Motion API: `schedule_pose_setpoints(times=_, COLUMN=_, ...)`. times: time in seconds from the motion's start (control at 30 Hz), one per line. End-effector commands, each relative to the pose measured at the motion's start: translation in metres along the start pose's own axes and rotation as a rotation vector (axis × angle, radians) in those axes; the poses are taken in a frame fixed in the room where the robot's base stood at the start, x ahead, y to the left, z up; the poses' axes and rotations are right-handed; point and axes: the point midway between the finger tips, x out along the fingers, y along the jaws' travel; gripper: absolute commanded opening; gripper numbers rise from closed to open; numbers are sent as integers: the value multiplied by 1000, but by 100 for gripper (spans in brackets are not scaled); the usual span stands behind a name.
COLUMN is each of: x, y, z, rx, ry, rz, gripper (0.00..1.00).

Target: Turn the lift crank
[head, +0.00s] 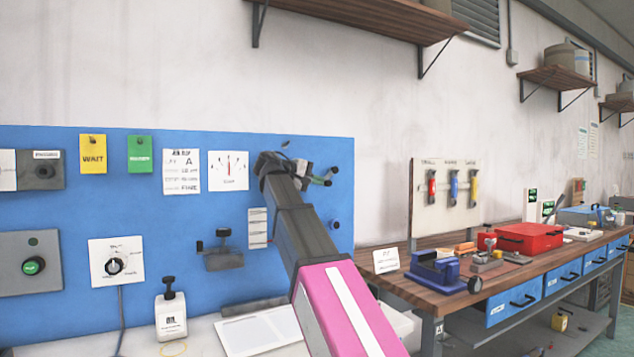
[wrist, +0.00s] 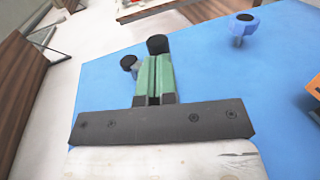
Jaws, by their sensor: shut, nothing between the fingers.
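My gripper (head: 319,180) is at the right part of the blue panel, with its green fingers closed together. In the wrist view the fingers (wrist: 153,75) point away from the camera with nothing between them. A black round knob (wrist: 157,44) shows just past the fingertips, and a smaller grey and black knob (wrist: 129,62) is beside them on the left. These look like parts of the crank, but its arm is mostly hidden by my gripper. I cannot tell whether the fingers touch it.
A blue knob (head: 334,224) sticks out of the panel (head: 150,215) below my gripper; it also shows in the wrist view (wrist: 243,25). A dark bracket with a knob (head: 222,252) is to the left. A workbench (head: 400,262) with tools stands at right.

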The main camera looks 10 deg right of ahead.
Motion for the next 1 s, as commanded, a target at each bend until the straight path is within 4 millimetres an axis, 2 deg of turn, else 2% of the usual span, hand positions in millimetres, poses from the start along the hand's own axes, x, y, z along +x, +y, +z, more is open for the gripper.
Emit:
schedule_pose_setpoints(times=0.57, x=4, y=-6, z=1, rx=-1, ry=0, rz=141, gripper=0)
schedule_pose_setpoints(times=0.8, x=8, y=-11, z=1, rx=-3, ry=-1, rz=252, gripper=0)
schedule_pose_setpoints(times=1.0, x=12, y=-14, z=0, rx=-1, ry=-1, rz=246, gripper=0)
